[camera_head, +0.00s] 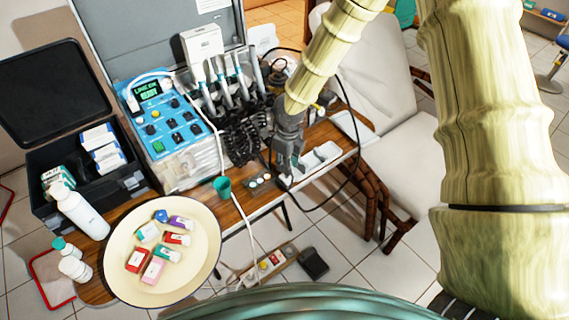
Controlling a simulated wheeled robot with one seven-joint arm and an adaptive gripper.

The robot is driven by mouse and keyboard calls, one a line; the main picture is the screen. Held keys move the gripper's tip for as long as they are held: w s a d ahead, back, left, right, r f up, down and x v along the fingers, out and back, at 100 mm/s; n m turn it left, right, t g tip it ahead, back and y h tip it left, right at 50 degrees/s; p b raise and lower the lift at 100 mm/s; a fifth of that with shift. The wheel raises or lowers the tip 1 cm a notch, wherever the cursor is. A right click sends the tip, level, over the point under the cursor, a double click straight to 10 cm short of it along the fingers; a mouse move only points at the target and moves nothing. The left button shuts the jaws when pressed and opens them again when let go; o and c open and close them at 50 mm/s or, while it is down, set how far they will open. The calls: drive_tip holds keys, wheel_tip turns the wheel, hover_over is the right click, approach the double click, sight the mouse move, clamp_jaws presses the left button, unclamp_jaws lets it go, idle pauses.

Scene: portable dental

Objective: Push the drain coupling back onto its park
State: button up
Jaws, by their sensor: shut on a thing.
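My gripper (287,172) points down over the right part of the wooden table, beside the dental unit. It is shut on a small piece that I take for the drain coupling, mostly hidden by the fingers. A black hose (352,172) loops from behind the arm, around the right side and back under the gripper. I cannot make out the park for certain, nor whether the coupling touches it. A white tray-like part (318,158) lies just right of the fingers.
The blue control unit (165,118) and several handpieces (222,82) stand left of my gripper. A teal cup (222,186) with a pale tube is at the table's front edge. A cream basin (150,285) holds small boxes. A white chair (375,95) stands right.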

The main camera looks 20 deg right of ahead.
drive_tip(key=shift+f, duration=0.1)
drive_tip(key=shift+f+b, duration=0.65)
drive_tip(key=shift+f, duration=0.4)
drive_tip(key=shift+s+f, duration=0.1)
drive_tip(key=shift+f, duration=0.75)
idle(1.4)
drive_tip(key=o, duration=1.1)
drive_tip(key=shift+r, duration=0.1)
drive_tip(key=shift+r, duration=0.25)
wheel_tip(320, 180, up, 11)
drive_tip(key=shift+s+r, duration=0.15)
